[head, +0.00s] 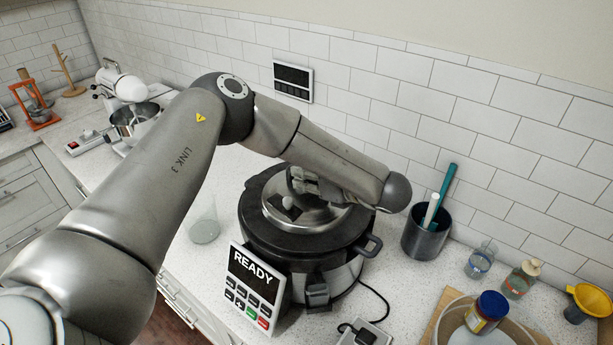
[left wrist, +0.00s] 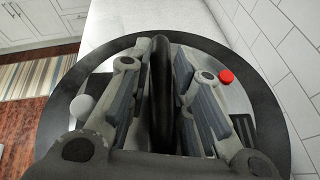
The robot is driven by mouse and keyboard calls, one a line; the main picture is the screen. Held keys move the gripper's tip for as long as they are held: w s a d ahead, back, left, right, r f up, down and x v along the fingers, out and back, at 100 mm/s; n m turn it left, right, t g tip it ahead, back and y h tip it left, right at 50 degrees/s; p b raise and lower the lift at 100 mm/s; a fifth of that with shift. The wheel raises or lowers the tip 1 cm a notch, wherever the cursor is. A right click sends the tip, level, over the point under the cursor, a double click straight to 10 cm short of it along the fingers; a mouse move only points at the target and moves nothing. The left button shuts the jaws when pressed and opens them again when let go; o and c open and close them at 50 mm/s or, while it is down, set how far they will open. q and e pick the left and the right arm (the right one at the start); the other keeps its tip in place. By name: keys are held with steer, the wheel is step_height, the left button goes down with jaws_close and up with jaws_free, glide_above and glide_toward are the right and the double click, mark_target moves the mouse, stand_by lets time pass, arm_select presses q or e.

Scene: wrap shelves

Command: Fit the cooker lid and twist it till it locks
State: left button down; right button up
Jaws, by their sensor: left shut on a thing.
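The cooker (head: 312,262) stands on the counter, with a black rim, a side handle and a front panel reading READY (head: 253,285). The metal lid (head: 310,214) sits over the cooker's opening, inside the black rim; whether it is locked cannot be told. My left gripper (head: 296,185) is at the lid's top, partly hidden by my arm. In the left wrist view my left gripper (left wrist: 160,95) is shut on the black upright lid handle (left wrist: 161,75). A red button (left wrist: 226,76) and a white knob (left wrist: 82,106) show on the lid either side. My right gripper is not in view.
A dark utensil pot (head: 426,232) stands right of the cooker, close to my left wrist. Glass jars (head: 480,260) and a large bowl (head: 470,338) are farther right. A clear glass (head: 203,222) stands left of the cooker. The tiled wall (head: 480,110) is close behind.

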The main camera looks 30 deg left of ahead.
mark_target(328, 204)
arm_select(q)
steer(key=c, duration=1.3)
jaws_free()
steer(key=shift+w+r, duration=0.1)
steer(key=shift+r, duration=0.05)
steer(key=shift+o, duration=0.5)
steer(key=shift+d, duration=0.1)
steer(key=shift+o, duration=1.1)
steer(key=shift+f, duration=0.25)
steer(key=o, duration=0.3)
steer(key=shift+o, duration=0.2)
steer(key=shift+r, duration=0.1)
steer(key=shift+v, duration=3.55)
